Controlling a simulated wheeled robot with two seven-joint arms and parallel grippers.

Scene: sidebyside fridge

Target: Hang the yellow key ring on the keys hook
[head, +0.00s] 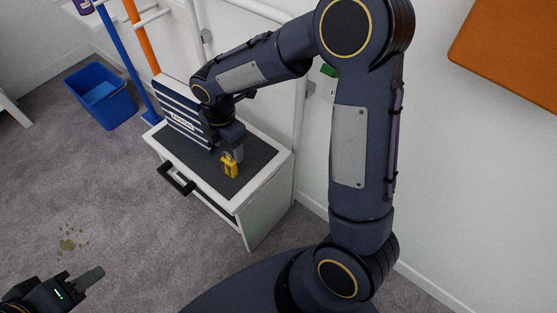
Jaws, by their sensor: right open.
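The yellow key ring (230,170) is on the dark top of a white cabinet (245,198), near its front edge. My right gripper (232,156) points down right at the key ring, with its jaws open. The fingers overlap the key ring in the picture, and I cannot tell whether they touch it. My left gripper (80,281) is low at the left, over the floor and away from the cabinet; its jaw gap does not show clearly. I cannot make out the keys hook for sure; a small green item (328,70) on the wall is partly hidden by my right arm.
A striped box (180,112) stands at the back left of the cabinet top. The cabinet's drawer has a dark handle (175,180). A blue bucket (101,94), blue and orange poles (140,36) and crumbs (68,243) are at the left. An orange board (510,50) is on the wall.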

